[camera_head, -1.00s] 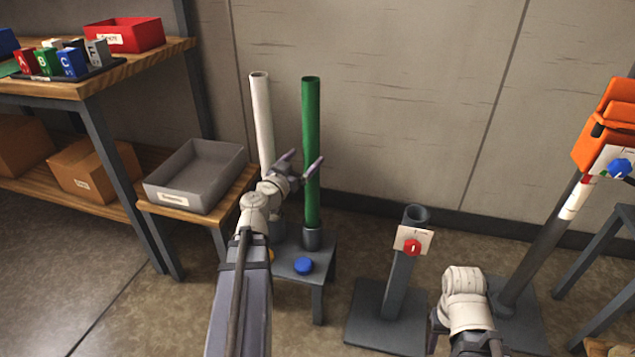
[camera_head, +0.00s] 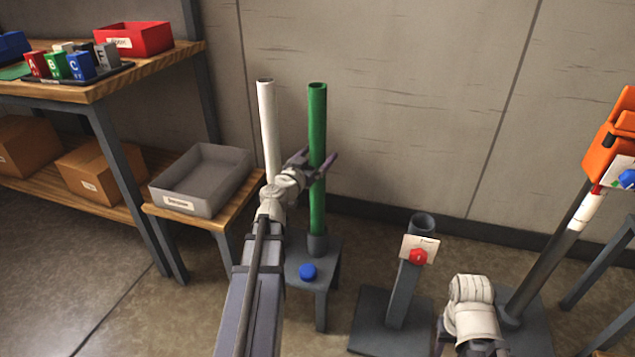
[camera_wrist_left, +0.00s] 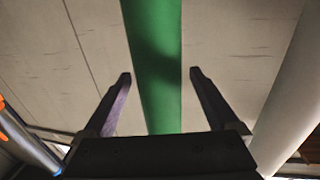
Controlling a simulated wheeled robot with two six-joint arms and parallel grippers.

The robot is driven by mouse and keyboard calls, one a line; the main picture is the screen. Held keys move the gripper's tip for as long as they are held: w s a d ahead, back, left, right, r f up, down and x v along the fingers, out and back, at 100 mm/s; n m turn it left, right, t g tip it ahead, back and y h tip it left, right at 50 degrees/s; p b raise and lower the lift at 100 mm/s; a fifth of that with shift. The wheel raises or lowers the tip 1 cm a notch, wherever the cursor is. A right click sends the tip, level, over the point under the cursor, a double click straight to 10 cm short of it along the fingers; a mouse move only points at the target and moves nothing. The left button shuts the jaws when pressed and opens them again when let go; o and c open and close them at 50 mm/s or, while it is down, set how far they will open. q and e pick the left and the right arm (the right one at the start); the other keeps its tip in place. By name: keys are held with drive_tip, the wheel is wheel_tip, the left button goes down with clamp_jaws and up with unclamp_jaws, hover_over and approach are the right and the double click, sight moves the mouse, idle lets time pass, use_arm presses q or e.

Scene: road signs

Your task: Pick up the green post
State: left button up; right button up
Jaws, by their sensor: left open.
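The green post (camera_head: 317,128) stands upright in a dark socket on a small grey stand (camera_head: 327,262). My left gripper (camera_head: 320,160) is open, with its fingers on either side of the post at about mid-height. In the left wrist view the green post (camera_wrist_left: 155,60) runs between the two open fingers (camera_wrist_left: 158,82), with a gap on each side. I cannot tell whether the post touches the palm. My right arm shows at the bottom right, but its gripper fingers are not clearly visible.
A white post (camera_head: 267,130) stands just left of the green one. A blue button (camera_head: 308,272) is on the stand. A grey bin (camera_head: 201,181) sits on a wooden table at left. A dark pedestal (camera_head: 405,290) with a red knob stands to the right. The wall is close behind.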

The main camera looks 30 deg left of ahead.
use_arm(q)
drive_tip(key=w, duration=0.3)
drive_tip(key=shift+a, duration=0.1)
clamp_jaws()
idle(0.6)
